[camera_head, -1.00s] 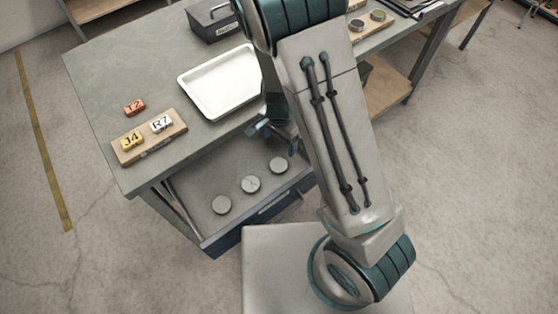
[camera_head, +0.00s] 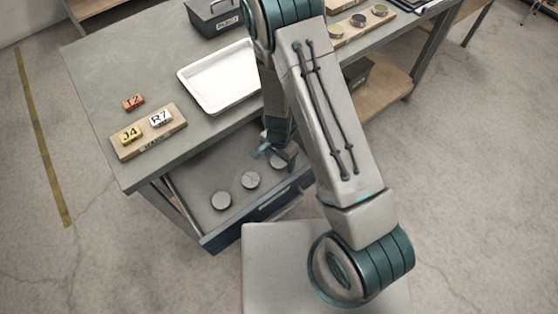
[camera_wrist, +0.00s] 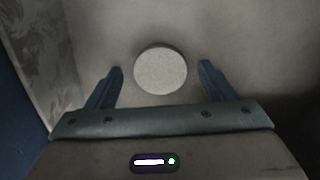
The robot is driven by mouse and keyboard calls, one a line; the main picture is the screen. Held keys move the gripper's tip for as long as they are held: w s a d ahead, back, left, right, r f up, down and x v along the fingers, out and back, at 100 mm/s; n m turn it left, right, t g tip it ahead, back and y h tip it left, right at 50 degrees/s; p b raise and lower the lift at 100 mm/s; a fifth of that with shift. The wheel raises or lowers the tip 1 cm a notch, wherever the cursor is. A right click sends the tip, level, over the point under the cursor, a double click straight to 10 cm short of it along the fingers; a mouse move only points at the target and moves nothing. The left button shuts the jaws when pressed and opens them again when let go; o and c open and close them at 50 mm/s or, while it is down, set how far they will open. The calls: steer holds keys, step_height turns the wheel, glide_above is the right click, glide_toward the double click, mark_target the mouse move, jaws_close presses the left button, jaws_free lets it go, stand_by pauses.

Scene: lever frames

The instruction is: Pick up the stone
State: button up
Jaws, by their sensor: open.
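In the wrist view, one plain pale round disc (camera_wrist: 160,71) lies on the drawer floor, in line with the gap between the two fingers. My gripper there (camera_wrist: 162,72) is open, with a finger to each side of the disc and nothing held.
The drawer (camera_head: 262,207) sticks out under the grey workbench (camera_head: 100,75). Its wall (camera_wrist: 28,95) shows at the left in the wrist view. On the bench are a white tray (camera_head: 213,108), a wooden board (camera_head: 172,134) with marked blocks, and a dark box (camera_head: 212,22).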

steer(key=c, duration=1.1)
